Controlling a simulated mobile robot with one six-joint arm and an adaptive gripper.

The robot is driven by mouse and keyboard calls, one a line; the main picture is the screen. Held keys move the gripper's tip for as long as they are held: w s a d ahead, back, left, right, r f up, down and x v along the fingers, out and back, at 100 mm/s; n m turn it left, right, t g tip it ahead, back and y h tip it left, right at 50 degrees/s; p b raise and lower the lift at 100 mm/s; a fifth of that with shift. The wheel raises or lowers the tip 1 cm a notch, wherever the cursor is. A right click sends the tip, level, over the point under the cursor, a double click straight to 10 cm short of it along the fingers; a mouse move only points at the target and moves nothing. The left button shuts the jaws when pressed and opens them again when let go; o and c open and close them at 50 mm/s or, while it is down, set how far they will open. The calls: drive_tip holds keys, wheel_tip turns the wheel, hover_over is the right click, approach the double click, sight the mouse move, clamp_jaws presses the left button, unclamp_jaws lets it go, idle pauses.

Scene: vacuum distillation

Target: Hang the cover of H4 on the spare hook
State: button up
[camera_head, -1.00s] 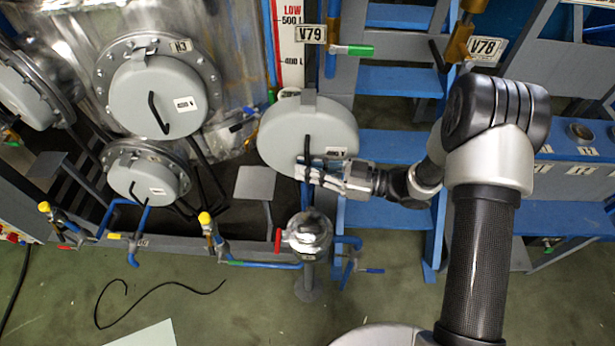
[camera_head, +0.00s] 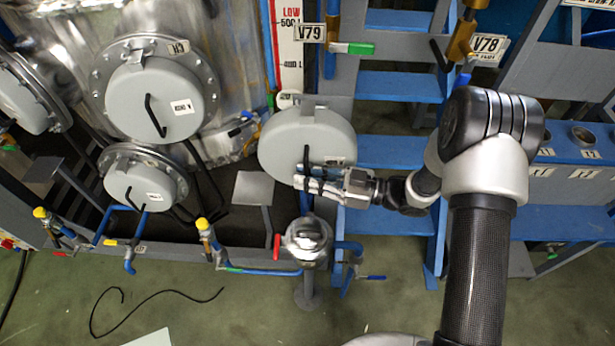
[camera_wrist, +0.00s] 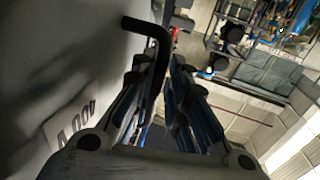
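A round grey cover (camera_head: 300,136), with a tab on its top edge, a black handle and a small white label, stands in front of the blue-and-grey frame, right of the vessel. I take it for the H4 cover; its label is too small to read. My gripper (camera_head: 308,180) is at the handle's lower part. In the wrist view the black handle (camera_wrist: 160,45) runs down between my gripper's fingertips (camera_wrist: 160,72), which close in on both sides. The cover's face (camera_wrist: 60,60) fills the left there. Whatever is behind the cover's tab is hidden; I cannot tell whether it touches a hook.
Left are the H3 hatch (camera_head: 165,95), a smaller hatch (camera_head: 135,185) and a grey flat plate (camera_head: 254,187). A silver round fitting (camera_head: 308,238) stands just below the cover. Valve V79's green handle (camera_head: 360,48) is above right. Green floor (camera_head: 230,315) is open in front.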

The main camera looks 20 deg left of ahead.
drive_tip(key=o, duration=0.3)
drive_tip(key=shift+f, duration=0.1)
drive_tip(key=d, duration=1.2)
drive_tip(key=shift+w, duration=0.3)
drive_tip(key=shift+d, duration=0.1)
